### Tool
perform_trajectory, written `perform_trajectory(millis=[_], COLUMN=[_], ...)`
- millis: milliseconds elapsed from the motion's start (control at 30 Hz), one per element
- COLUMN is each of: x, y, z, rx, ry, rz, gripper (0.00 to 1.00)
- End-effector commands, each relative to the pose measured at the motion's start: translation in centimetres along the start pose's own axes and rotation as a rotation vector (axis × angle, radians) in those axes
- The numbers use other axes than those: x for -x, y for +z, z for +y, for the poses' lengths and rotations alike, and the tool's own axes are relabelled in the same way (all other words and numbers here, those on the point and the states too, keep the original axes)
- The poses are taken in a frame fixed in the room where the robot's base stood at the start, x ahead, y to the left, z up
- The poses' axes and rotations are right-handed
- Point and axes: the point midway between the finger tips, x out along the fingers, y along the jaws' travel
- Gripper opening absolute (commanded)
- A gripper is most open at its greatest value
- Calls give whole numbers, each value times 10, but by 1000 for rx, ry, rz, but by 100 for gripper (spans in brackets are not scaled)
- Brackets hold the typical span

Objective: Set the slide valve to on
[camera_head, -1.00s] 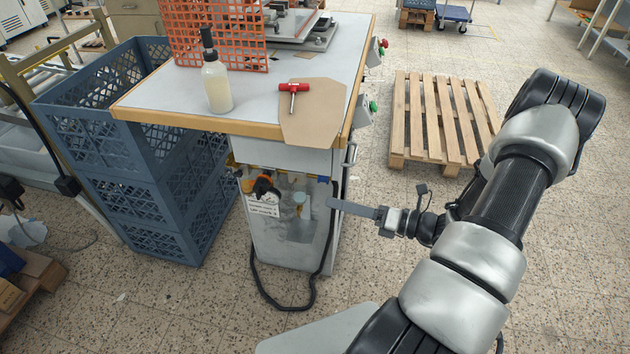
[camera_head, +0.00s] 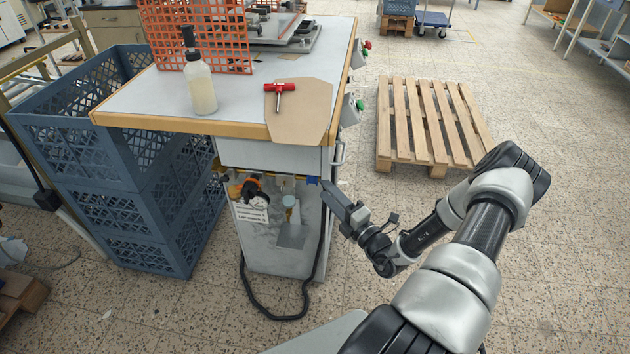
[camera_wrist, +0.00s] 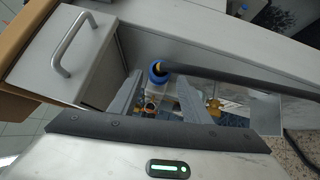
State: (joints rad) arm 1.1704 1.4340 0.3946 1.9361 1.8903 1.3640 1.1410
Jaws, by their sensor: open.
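A blue collar, likely part of the slide valve, sits at the end of a black hose under the cabinet top (camera_head: 312,181). In the wrist view the blue collar (camera_wrist: 158,72) shows between the tips of my two fingers, with a small pale fitting just below it. My gripper (camera_wrist: 160,82) is open, one finger to each side of the collar; I cannot tell whether either touches it. In the head view my gripper (camera_head: 326,188) points up and left at the collar, beside the cabinet's open bay. The valve's setting cannot be read.
The bay also holds a black and orange knob (camera_head: 250,187), a labelled plate and a clear bowl (camera_head: 289,202). The black hose (camera_head: 274,318) hangs in a loop to the floor. A metal drawer handle (camera_wrist: 72,45) is close to my fingers. A wooden pallet (camera_head: 425,120) lies at right.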

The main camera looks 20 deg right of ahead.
Motion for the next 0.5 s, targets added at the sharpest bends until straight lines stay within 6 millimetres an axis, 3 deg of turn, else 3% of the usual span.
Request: perform_trajectory(millis=[200, 500], x=[-42, -65], y=[-1, 0], z=[-1, 0], rx=[2, 1], ry=[2, 0], rz=[2, 1], gripper=[43, 43])
